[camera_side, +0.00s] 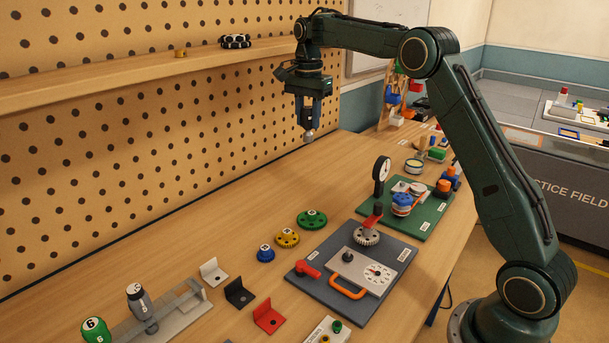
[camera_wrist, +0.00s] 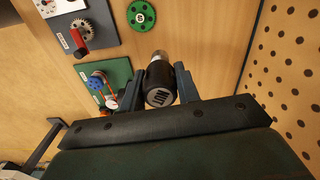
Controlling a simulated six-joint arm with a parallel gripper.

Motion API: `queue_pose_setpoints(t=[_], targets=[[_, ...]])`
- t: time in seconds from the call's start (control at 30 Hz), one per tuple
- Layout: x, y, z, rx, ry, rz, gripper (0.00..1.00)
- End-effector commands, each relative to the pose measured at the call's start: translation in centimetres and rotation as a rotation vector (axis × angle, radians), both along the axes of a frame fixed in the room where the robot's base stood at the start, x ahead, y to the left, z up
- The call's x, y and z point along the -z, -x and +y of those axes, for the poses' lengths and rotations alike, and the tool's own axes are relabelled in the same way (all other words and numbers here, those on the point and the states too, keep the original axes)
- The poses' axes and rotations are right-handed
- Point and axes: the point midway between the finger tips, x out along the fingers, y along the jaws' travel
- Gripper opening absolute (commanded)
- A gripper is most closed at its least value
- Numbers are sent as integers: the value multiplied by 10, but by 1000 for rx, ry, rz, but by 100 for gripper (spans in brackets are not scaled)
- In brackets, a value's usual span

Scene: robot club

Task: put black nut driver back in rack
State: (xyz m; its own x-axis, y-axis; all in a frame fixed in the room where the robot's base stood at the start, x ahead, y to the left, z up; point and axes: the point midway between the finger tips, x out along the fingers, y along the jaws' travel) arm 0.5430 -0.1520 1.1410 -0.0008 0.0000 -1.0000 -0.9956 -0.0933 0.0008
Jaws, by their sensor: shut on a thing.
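My gripper (camera_side: 309,122) is high above the bench, near the pegboard, and shut on the black nut driver. In the wrist view the driver's dark handle end (camera_wrist: 160,92), with white lettering, sits between the fingers of my gripper (camera_wrist: 159,88). In the side view mainly its metal end (camera_side: 309,135) shows below the fingers. The grey metal rack (camera_side: 187,318) stands at the bottom left of the side view, far from my gripper. A green-handled driver (camera_side: 95,331) and a grey-handled driver (camera_side: 141,306) stand at it. The rack is not in the wrist view.
Blue, yellow and green wheels (camera_side: 312,219) lie on the bench, with white, black and red brackets (camera_side: 268,316) nearer. A grey board (camera_side: 398,262) and a green board (camera_side: 432,214) carry mechanisms and a dial on a post. A shelf (camera_side: 130,73) juts from the pegboard (camera_side: 90,150).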

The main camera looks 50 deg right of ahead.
Motion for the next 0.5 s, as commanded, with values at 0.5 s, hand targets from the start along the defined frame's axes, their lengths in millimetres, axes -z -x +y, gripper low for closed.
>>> queue_pose_setpoints(t=[0.5], targets=[[0,-28,183,-240,0,-1,6]])
